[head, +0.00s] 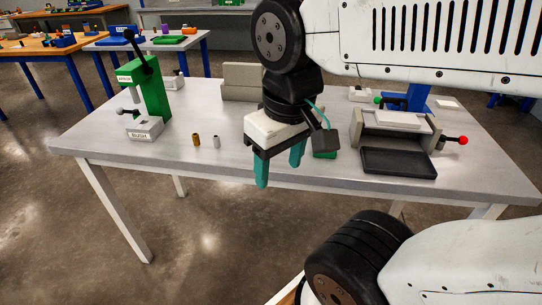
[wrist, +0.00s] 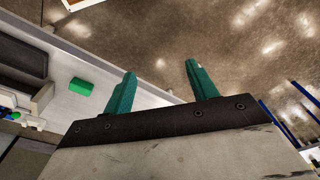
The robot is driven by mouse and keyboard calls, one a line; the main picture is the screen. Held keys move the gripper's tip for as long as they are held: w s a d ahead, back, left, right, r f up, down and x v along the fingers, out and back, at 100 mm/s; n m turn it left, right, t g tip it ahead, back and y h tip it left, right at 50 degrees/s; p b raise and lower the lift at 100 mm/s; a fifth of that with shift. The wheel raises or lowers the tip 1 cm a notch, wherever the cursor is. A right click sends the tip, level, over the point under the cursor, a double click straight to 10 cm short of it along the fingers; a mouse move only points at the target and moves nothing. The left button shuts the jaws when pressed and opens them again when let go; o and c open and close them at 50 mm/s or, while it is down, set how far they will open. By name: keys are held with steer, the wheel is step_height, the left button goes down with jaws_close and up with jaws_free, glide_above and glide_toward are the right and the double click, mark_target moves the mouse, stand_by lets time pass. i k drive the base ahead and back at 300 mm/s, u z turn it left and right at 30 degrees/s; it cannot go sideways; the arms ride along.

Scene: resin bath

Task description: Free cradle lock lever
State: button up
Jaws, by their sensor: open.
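A grey cradle-like fixture (head: 357,128) stands on the right part of the table, with a pale slab (head: 397,121) across it. A lever with a red knob (head: 462,140) sticks out from its right side. A green knob (head: 377,100) shows at its back left. I cannot tell which of these is the lock lever. My gripper (head: 279,172) points down, open and empty, left of the fixture and over the table's front edge. In the wrist view the teal fingers of my gripper (wrist: 160,70) are apart with nothing between them. The levers are not clear there.
A black tray (head: 398,163) lies in front of the fixture. A green block (head: 325,154) sits right of my gripper, also in the wrist view (wrist: 80,86). A green press (head: 154,90), a brass bush (head: 196,140) and a grey bush (head: 216,142) stand left. The table's front left is clear.

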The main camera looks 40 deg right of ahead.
mark_target(462, 140)
steer(key=z, duration=2.25)
steer(key=i, duration=0.2)
